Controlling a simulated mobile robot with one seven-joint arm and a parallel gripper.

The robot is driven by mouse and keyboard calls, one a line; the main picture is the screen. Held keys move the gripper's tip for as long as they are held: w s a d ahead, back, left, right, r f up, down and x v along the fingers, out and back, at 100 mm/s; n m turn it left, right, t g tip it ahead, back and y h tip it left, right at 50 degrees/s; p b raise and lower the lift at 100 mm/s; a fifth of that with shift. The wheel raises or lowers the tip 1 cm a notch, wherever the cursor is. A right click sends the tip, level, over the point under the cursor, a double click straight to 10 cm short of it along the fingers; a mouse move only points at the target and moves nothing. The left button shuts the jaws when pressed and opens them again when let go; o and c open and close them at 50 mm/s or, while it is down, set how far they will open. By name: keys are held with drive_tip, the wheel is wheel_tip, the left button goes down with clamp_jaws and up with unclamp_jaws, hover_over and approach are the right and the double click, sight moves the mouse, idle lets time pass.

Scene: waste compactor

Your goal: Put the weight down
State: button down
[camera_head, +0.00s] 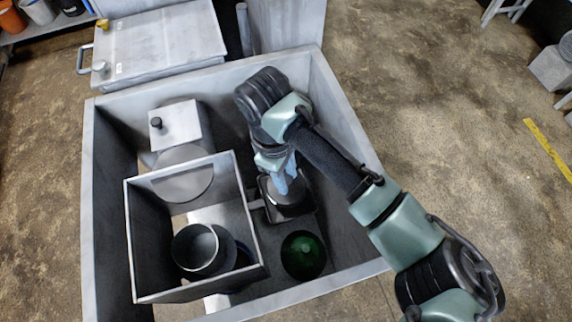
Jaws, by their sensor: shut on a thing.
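My gripper (286,181) reaches down into the large grey open-topped bin (92,190), in its right half. Its pale blue fingers are shut on the weight (292,207), a dark, roughly square piece with a greyer top, mostly hidden under the fingers. The weight is right of the inner square box (128,240) and just above the dark green round thing (303,256) in the picture. I cannot tell whether the weight touches the bin floor.
A grey cylinder (196,246) stands inside the inner box. Behind that box is a pale block with a black knob (157,123). A grey lid-like panel (165,45) lies beyond the bin. The concrete floor to the right (440,110) is mostly clear.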

drive_tip(key=shift+f, duration=1.1)
drive_tip(key=shift+f, duration=0.1)
drive_tip(key=c, duration=0.6)
unclamp_jaws()
drive_tip(key=r, duration=0.4)
drive_tip(key=a+r+b, duration=0.1)
drive_tip(key=r, duration=0.7)
drive_tip(key=shift+w+a, duration=0.3)
drive_tip(key=shift+w, duration=0.1)
